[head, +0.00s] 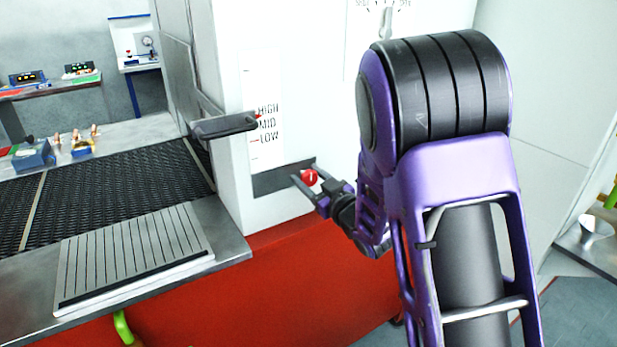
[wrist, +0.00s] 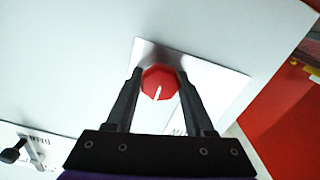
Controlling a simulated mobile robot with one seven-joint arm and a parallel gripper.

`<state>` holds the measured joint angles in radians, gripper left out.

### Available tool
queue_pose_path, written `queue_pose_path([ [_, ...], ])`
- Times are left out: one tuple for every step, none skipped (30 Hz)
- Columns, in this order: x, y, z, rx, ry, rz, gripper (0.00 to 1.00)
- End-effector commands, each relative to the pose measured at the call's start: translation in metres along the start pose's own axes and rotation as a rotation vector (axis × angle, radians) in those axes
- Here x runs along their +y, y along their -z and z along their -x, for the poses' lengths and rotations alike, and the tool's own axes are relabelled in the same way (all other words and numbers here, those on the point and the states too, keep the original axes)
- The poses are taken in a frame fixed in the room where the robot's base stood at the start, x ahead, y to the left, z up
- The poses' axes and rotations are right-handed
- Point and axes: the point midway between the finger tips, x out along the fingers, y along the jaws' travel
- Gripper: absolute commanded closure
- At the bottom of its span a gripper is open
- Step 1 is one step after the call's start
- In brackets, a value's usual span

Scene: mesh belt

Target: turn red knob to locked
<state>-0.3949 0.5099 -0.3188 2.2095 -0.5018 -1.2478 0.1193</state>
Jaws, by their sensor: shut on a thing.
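The red knob (head: 309,177) sits on a dark metal plate low on the white machine housing in the head view. In the wrist view the red knob (wrist: 160,83) faces me, with a white pointer line running down and slightly left. My gripper (head: 308,181) is at the knob, and in the wrist view my gripper (wrist: 160,80) has one finger on each side of it, shut on it. The plate's lettering is mostly hidden behind the fingers, so I cannot read which mark the pointer meets.
A lever handle (head: 226,125) sticks out left of a HIGH, MID, LOW scale (head: 267,130). A dial (head: 386,20) is above, partly behind my arm. A dark mesh belt (head: 120,185) and a ribbed metal plate (head: 135,255) lie to the left. The red lower panel (head: 290,290) is below.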

Motion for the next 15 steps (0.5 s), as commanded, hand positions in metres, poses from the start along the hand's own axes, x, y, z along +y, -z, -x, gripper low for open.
queue_pose_path([
  [-0.0001,0.0000,0.0000,0.000,0.000,0.000,0.61],
  [-0.0001,0.0000,0.0000,0.000,0.000,0.000,0.67],
  [-0.0002,0.0001,-0.0001,0.000,0.000,0.000,0.74],
  [-0.0001,0.0001,-0.0001,0.000,0.000,0.000,0.80],
  [-0.0001,0.0001,-0.0001,0.000,0.000,0.000,0.85],
  [-0.0001,0.0001,-0.0001,0.000,0.000,0.000,0.92],
  [-0.0002,0.0001,-0.0001,0.000,0.000,0.000,0.97],
  [-0.0002,0.0001,-0.0001,0.000,0.000,0.000,1.00],
  [-0.0001,0.0001,-0.0001,0.000,0.000,0.000,1.00],
  [-0.0001,0.0001,-0.0001,0.000,0.000,-0.001,1.00],
  [-0.0001,0.0000,-0.0001,0.000,0.000,-0.002,1.00],
  [-0.0001,-0.0001,-0.0001,0.000,0.000,-0.005,1.00],
  [0.0000,-0.0002,-0.0001,0.001,0.000,-0.009,1.00],
  [0.0000,-0.0003,-0.0001,0.001,0.000,-0.014,1.00],
  [0.0002,-0.0005,-0.0001,0.001,0.000,-0.022,1.00],
])
